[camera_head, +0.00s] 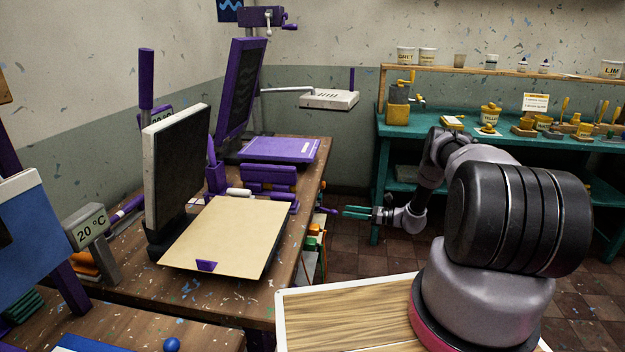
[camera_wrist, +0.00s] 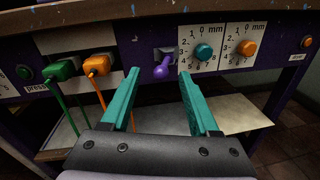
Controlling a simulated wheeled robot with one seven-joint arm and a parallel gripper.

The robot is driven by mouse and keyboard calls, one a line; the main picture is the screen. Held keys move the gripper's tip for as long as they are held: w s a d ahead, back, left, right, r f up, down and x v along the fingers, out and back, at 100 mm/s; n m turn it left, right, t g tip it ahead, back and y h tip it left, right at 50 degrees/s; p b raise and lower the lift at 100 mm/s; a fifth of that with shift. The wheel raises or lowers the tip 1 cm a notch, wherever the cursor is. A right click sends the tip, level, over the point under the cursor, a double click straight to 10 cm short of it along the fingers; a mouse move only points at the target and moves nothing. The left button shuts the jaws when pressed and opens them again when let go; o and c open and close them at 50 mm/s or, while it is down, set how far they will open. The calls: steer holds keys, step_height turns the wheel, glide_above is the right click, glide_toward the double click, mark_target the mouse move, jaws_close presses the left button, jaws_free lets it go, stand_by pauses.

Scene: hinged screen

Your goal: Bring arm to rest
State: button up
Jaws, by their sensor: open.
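My gripper (camera_head: 357,212) has teal fingers and points left toward the right side of the wooden workbench (camera_head: 322,165). In the wrist view my gripper (camera_wrist: 160,75) is open, with nothing between its fingers. A purple lever (camera_wrist: 163,68) on the bench's front panel shows beyond the fingertips, apart from them as far as I can tell. A dark screen with a pale frame (camera_head: 178,160) stands upright on the bench, beside a flat tan board (camera_head: 225,235). Behind it a purple-framed screen (camera_head: 240,95) stands raised over a purple base (camera_head: 280,149).
The panel carries a teal knob (camera_wrist: 204,52), an orange knob (camera_wrist: 246,48), a green plug (camera_wrist: 62,69) and an orange plug (camera_wrist: 97,65) with hanging cables. A teal bench (camera_head: 382,150) with yellow tools stands at the back right. Tiled floor lies between the benches.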

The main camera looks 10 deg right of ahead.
steer(key=s+a+r+n+g+h, duration=0.1)
steer(key=a+r+n+g, duration=0.15)
steer(key=r, duration=0.85)
steer(key=s+a+r+n+g+h, duration=0.15)
steer(key=r+n, duration=0.25)
steer(key=r, duration=0.7)
steer(key=s+a+r+n+g+h, duration=0.15)
steer(key=r+n, duration=0.25)
steer(key=r, duration=0.7)
steer(key=s+a+r+n+h, duration=0.35)
steer(key=s+r, duration=0.65)
steer(key=r, duration=0.4)
steer(key=s+d+r+n+t+h, duration=0.1)
steer(key=s+r+n+h, duration=0.1)
steer(key=s, duration=0.7)
steer(key=s+d+r+n+t+h, duration=0.1)
steer(key=s+r, duration=0.3)
steer(key=s, duration=0.5)
steer(key=s+d+r+n+t+h, duration=0.1)
steer(key=s+r+n+t+h, duration=0.2)
steer(key=s, duration=0.6)
steer(key=shift+d+r+n, duration=0.3)
steer(key=shift+d+n, duration=0.1)
steer(key=shift+s+h, duration=0.1)
steer(key=shift+h, duration=0.15)
